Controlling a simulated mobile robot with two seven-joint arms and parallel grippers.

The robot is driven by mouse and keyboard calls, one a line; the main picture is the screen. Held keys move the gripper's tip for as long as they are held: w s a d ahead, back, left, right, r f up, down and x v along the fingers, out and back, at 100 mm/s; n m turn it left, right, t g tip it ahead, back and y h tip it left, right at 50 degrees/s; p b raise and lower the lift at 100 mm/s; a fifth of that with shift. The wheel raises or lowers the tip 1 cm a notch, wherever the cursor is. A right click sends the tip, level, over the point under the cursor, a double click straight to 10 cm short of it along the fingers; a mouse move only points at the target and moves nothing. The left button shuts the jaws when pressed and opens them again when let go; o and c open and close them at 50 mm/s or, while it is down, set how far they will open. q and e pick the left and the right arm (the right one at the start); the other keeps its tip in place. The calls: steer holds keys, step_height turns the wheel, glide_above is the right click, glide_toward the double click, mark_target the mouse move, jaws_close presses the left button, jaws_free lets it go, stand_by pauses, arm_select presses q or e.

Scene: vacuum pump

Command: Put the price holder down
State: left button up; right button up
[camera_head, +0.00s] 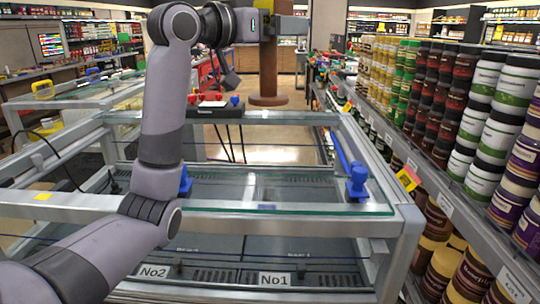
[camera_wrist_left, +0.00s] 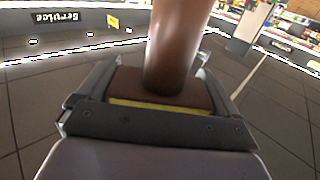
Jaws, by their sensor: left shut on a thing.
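The price holder (camera_head: 268,65) is a brown post with a round brown base and a brown block at its top. My left gripper (camera_head: 250,24) is at that block, at the top of the head view. In the left wrist view the gripper (camera_wrist_left: 153,92) is shut on the brown block with a yellow edge, and the brown post (camera_wrist_left: 175,45) runs away from it. The post looks upright in the head view. I cannot tell whether its base touches anything. My right gripper is not in view.
A glass-topped freezer case (camera_head: 270,190) with blue clamp-like parts (camera_head: 356,180) stands in front. Labels No1 and No2 show below. Shelves of jars (camera_head: 465,100) line the right; open floor lies beyond.

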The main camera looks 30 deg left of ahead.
arm_select(q)
step_height(320, 180, down, 20)
steer(key=b, duration=0.1)
steer(key=shift+r+b, duration=0.15)
steer(key=shift+b, duration=0.15)
steer(key=o, duration=0.9)
steer(key=shift+f, duration=0.2)
steer(key=shift+c, duration=0.2)
steer(key=shift+r, duration=0.15)
steer(key=b+v, duration=0.2)
steer(key=v, duration=1)
steer(key=shift+s, duration=0.1)
